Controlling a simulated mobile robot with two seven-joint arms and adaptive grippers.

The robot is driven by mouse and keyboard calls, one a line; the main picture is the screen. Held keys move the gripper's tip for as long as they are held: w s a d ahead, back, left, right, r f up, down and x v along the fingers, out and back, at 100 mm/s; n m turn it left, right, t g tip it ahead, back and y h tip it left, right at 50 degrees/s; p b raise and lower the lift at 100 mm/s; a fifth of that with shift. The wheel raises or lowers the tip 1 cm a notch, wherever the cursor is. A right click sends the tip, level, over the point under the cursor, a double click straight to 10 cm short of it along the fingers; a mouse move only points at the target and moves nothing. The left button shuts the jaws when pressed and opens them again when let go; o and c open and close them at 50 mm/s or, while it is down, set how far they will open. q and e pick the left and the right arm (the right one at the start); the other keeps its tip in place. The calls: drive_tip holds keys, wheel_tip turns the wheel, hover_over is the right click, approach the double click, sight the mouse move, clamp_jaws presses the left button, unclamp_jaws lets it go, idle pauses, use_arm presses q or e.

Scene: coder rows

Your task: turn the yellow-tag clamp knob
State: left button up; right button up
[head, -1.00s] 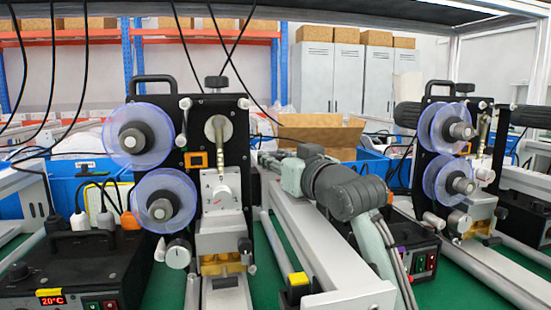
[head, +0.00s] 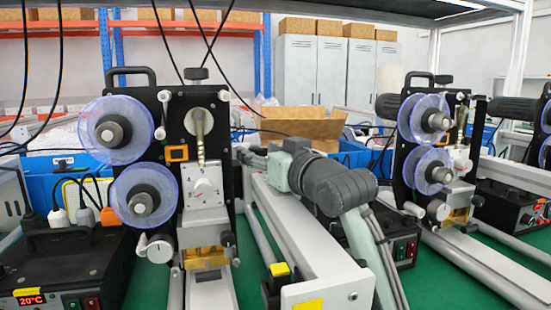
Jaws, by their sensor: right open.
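The near coder (head: 238,178) stands at left centre, a black plate with two clear blue reels. I cannot tell which is the yellow-tag clamp knob. A black block with a yellow top (head: 279,270) sits beside the rail. My right gripper (head: 248,157) is small and partly blends in, open, just right of the coder plate, apart from the knobs. My left gripper is not in view.
A second coder (head: 413,165) stands at the right, with part of another reel at the right edge. A grey rail (head: 310,250) with a yellow label lies between the coders. A control box with a red display (head: 60,265) is at lower left. Cables hang overhead. An open carton (head: 300,125) is behind.

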drive_tip(key=v, duration=1)
drive_tip(key=shift+s, duration=0.2)
